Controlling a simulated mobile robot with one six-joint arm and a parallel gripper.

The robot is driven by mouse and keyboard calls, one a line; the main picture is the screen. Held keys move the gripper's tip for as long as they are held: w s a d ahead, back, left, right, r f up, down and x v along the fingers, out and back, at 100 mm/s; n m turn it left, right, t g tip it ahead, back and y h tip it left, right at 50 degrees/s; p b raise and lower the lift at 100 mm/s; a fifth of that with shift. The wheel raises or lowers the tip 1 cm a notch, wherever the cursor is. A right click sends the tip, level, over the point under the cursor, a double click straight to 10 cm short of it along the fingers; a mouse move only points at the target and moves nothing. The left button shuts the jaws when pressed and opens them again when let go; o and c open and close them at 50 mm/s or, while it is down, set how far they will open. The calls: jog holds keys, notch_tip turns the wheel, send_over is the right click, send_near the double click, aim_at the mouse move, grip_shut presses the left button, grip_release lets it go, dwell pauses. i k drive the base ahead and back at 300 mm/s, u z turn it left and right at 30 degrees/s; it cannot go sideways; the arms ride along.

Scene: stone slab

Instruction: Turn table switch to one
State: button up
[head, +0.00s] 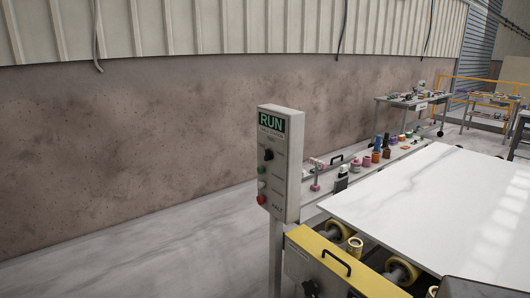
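A grey control box (292,178) stands upright on a post left of the slab table. A green RUN label (271,121) is at its top. A black rotary switch (268,154) sits on its front face with small lettering around it. Its setting is too small to read. Below it are a dark green button (261,184) and a red button (261,200). A second black knob-like part (311,288) shows at the bottom edge on the yellow-topped machine body, partly cut off. My gripper is not in view.
A white stone slab (440,195) lies on the table at right, with yellow rollers (403,271) and a black handle (336,262) at its near end. A shelf behind holds several bottles and tools. Workbenches (410,102) stand far back. Floor left of the post is clear.

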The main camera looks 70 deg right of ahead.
aim_at(268, 155)
jog(key=u, duration=0.05)
jog(key=i, duration=1)
jog(key=z, duration=0.05)
